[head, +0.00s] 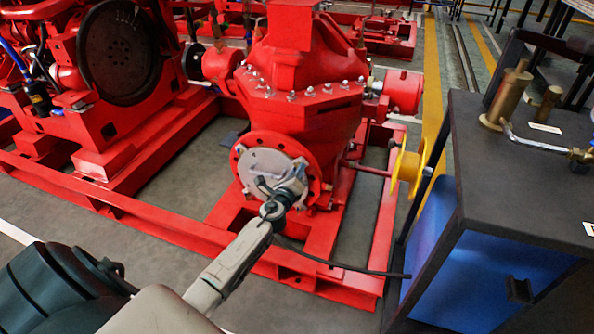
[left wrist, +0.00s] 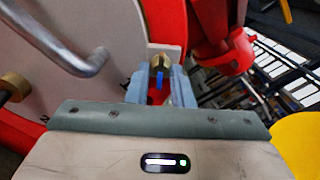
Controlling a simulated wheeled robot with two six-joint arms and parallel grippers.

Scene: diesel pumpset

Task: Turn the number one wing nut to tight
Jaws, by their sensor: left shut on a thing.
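The red pump (head: 305,100) stands in the middle of the head view. A round light-grey cover plate (head: 262,160) sits on its front flange (head: 243,185). My left gripper (head: 290,186) reaches up to the lower right of this plate and hides part of it. In the left wrist view my left gripper (left wrist: 161,88) has its fingers on either side of a small brass wing nut (left wrist: 159,62) at the plate's edge, with a blue part between the fingers. The gripper is shut on the wing nut. Small dark marks show on the plate (left wrist: 85,85), too small to read surely. My right gripper is not in view.
A bent metal handle (left wrist: 62,45) stands out from the plate beside the left gripper. A yellow wheel (head: 408,167) is right of the pump. A dark-topped bench (head: 520,195) with brass parts stands at the right. Red base rails (head: 160,220) run below the pump.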

